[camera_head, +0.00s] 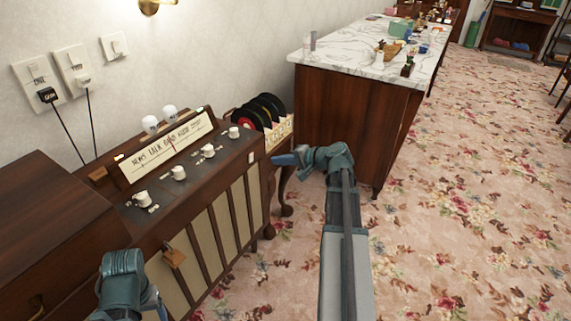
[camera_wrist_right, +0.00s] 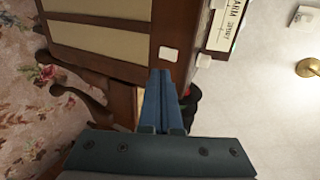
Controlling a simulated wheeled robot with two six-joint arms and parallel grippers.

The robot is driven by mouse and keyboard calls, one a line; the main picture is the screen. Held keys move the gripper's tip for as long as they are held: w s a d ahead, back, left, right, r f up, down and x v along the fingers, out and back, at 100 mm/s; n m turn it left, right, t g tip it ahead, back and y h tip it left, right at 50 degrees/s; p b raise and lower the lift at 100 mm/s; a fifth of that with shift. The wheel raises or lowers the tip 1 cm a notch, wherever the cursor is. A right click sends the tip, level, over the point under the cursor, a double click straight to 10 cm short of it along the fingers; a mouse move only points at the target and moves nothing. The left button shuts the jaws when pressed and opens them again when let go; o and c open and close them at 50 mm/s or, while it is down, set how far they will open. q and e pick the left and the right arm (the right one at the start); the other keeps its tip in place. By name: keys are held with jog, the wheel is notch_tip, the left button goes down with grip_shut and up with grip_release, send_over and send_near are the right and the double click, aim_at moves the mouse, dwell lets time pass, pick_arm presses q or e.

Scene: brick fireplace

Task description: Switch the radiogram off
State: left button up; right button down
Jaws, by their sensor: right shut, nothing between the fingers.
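The radiogram (camera_head: 222,215) is a dark wood cabinet with cream front panels and a row of white knobs (camera_head: 178,173) below a lit dial strip (camera_head: 167,147). A small white button or switch (camera_head: 251,157) is at the right end of its front; a white piece also shows in the right wrist view (camera_wrist_right: 168,54). My right gripper (camera_head: 279,160) is shut and empty, its tips just right of that end, apart from the white piece in the wrist view. My left gripper (camera_head: 154,304) is low at the left, partly cut off; its jaws are unclear.
Wall sockets (camera_head: 37,80) with black and white plugs are at the upper left. Records (camera_head: 262,108) stand behind the radiogram's right end. A marble-topped counter (camera_head: 345,62) is beyond my right gripper. Floral carpet at right is open.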

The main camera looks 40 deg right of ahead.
aim_at(252, 155)
pick_arm(q)
jog(key=shift+f+b, duration=0.3)
jog(key=shift+f, duration=0.4)
pick_arm(e)
jog(key=shift+w+a+f, duration=0.2)
jog(key=shift+w+a, duration=0.3)
jog(key=shift+w, duration=0.75)
jog(key=shift+w+a+f, duration=0.25)
jog(key=shift+w+a, duration=0.3)
jog(key=shift+w, duration=0.65)
jog(key=shift+w+a+f, duration=0.2)
jog(key=shift+w+a, duration=0.3)
jog(key=shift+w, duration=0.75)
jog(key=shift+w+a+r, duration=0.15)
jog(key=shift+w+r, duration=0.05)
jog(key=shift+w, duration=0.2)
pick_arm(q)
jog(key=shift+r, duration=0.15)
pick_arm(e)
jog(key=shift+s+f, duration=0.1)
pick_arm(q)
jog(key=shift+r+p, duration=0.15)
jog(key=shift+p, duration=0.15)
pick_arm(e)
jog(key=shift+r+p, duration=0.7)
jog(key=shift+r, duration=0.15)
pick_arm(q)
jog(key=shift+r, duration=0.7)
